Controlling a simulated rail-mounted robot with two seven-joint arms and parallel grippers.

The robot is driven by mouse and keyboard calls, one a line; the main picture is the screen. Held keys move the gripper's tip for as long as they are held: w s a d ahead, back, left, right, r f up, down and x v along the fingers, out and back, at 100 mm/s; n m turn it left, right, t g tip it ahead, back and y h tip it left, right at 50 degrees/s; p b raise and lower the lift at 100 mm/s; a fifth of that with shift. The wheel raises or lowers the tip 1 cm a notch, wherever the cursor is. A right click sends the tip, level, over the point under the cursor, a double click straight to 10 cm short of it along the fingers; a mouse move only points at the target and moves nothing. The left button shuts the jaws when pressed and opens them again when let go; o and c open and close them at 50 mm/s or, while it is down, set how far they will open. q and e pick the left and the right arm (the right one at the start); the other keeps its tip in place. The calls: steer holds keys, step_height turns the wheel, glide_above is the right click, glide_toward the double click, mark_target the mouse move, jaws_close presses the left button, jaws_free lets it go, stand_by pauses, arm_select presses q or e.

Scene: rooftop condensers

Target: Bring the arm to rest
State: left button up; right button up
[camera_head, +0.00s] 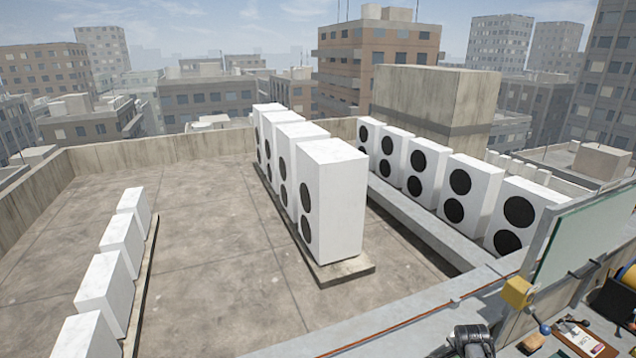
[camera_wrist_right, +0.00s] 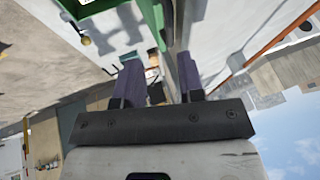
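My right gripper (camera_wrist_right: 158,72) shows in the right wrist view, with its two dark purple fingers apart and nothing held between them. A grey edge and a pale surface lie beyond the fingers. In the head view a dark and grey jointed part (camera_head: 472,340) shows at the bottom edge; it looks like part of an arm, but I cannot tell whether it is mine. My left gripper is not in view.
White condensers (camera_head: 334,200) stand in rows on the rooftop. A parapet ledge (camera_head: 400,325) crosses the front. At the lower right are a yellow block (camera_head: 517,292), a clipboard (camera_head: 585,340) and a framed glass panel (camera_head: 590,240). A green part (camera_wrist_right: 153,18) is near my right fingers.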

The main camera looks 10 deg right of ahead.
steer(key=w+a+r+n+t, duration=0.15)
steer(key=r+n, duration=0.35)
steer(key=r, duration=0.6)
steer(key=w+a+r+n+t, duration=0.15)
steer(key=r+n, duration=0.35)
steer(key=r, duration=0.6)
steer(key=s+a+r+n+t, duration=0.2)
steer(key=s+a+r+n, duration=0.1)
steer(key=s+a+r, duration=0.35)
steer(key=s+a+f+n+y, duration=0.1)
steer(key=s+a+f, duration=0.1)
steer(key=s+a, duration=0.3)
steer(key=s+a+f+n+t+y, duration=0.1)
steer(key=s+a+f, duration=0.15)
steer(key=s, duration=0.45)
steer(key=s+a+f+n, duration=0.1)
steer(key=s+a+f, duration=0.1)
steer(key=s+a, duration=0.35)
steer(key=s+a+f+g, duration=0.1)
steer(key=s+f+g, duration=0.2)
steer(key=s+f, duration=0.6)
steer(key=s+a+f+g+y, duration=0.1)
steer(key=s+a+f+g, duration=0.1)
steer(key=s+f, duration=0.8)
steer(key=s+g, duration=0.1)
steer(key=s, duration=0.5)
steer(key=shift+s+a+n+g+y, duration=0.2)
steer(key=shift+s+n+g+y, duration=0.05)
steer(key=shift+n+g+y, duration=0.05)
